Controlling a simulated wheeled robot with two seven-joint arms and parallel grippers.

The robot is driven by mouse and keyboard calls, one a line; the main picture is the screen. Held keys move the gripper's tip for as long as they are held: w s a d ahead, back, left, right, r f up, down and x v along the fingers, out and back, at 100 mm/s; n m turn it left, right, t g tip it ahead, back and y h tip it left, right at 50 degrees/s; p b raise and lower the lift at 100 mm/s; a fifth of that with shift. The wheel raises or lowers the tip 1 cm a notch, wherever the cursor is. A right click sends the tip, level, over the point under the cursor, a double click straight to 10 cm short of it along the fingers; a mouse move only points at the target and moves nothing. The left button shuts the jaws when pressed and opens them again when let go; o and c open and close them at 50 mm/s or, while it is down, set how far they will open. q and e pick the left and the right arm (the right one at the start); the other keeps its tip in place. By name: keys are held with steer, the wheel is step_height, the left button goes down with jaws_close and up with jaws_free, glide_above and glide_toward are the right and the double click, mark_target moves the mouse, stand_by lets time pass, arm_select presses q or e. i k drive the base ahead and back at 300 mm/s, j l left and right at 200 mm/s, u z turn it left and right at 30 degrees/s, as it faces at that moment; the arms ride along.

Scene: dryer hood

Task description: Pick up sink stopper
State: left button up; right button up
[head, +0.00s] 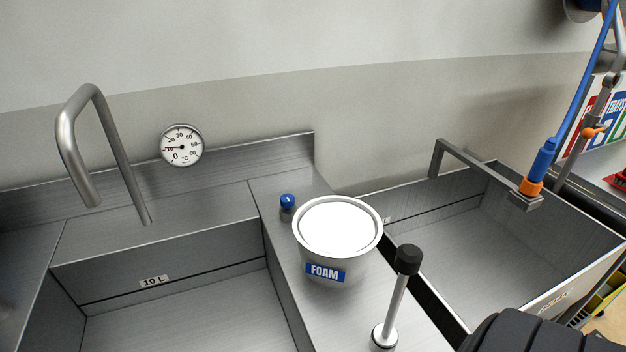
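I cannot make out a thing that is clearly the sink stopper. An upright metal rod with a black cap (407,260) stands in a round base on the steel deck beside the left basin; I cannot tell whether it is the stopper or a handle. The left basin (180,310) is steel with a "10 L" mark and a dark line on its back wall; its visible floor looks bare, and its front is cut off. Neither of my grippers shows in the head view.
A bucket labelled FOAM (325,273) with white contents stands on the deck, near a blue knob (287,202). A second basin (450,250) and a blue-orange sprayer (540,165) are at right.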

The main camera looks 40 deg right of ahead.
mark_target(409, 257)
steer(key=z, duration=0.45)
steer(key=k+z, duration=0.1)
steer(key=z, duration=0.3)
steer(key=l+z, duration=0.1)
steer(key=z, duration=0.35)
steer(key=k+z, duration=0.1)
steer(key=z, duration=0.35)
